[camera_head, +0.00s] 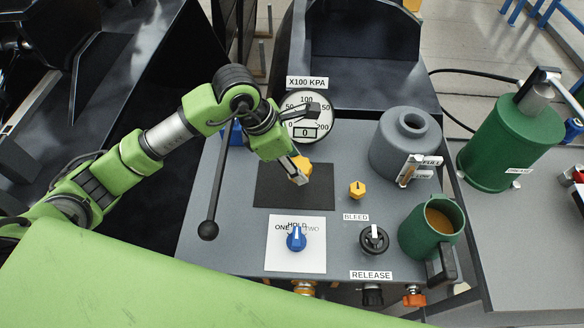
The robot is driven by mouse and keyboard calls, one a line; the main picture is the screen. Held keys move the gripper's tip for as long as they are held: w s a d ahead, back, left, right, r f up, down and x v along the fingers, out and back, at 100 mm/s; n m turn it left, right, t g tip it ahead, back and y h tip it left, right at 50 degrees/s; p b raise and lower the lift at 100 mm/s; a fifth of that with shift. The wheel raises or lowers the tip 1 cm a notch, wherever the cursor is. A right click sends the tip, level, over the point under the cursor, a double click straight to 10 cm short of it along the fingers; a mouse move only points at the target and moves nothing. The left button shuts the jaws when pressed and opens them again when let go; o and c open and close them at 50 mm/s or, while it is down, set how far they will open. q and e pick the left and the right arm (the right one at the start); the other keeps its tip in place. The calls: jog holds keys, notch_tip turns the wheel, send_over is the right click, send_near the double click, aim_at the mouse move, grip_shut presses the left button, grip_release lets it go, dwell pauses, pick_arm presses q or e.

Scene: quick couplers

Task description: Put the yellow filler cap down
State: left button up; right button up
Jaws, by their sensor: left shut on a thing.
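The yellow filler cap (300,172) is in the jaws of my left gripper (297,166), which reaches in from the left and points down. The jaws are shut on the cap and hide part of it. The cap shows over the upper right part of a dark rectangular mat (275,195) on the grey panel. I cannot tell whether it touches the mat or hangs just above it. My right gripper is not in view.
Right of the mat are a yellow BLEED knob (357,189), a grey tank (390,145) with an open top, and a green mug (415,240). A blue knob (296,240) on a white plate is below. A gauge (306,112) and a black-knobbed lever (208,230) stand near my arm.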

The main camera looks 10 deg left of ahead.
pick_arm(q)
jog(key=shift+a+f, duration=0.2)
jog(key=shift+f, duration=0.1)
jog(key=f, duration=0.1)
jog(key=f+p, duration=0.1)
jog(key=f, duration=0.1)
jog(key=shift+w+a+p, duration=0.15)
jog(key=shift+a+p, duration=0.1)
jog(key=shift+p, duration=0.05)
jog(key=shift+f, duration=0.3)
jog(key=shift+f, duration=0.1)
jog(key=shift+f+b, duration=0.15)
jog(key=shift+b, duration=0.15)
jog(key=o, duration=1.2)
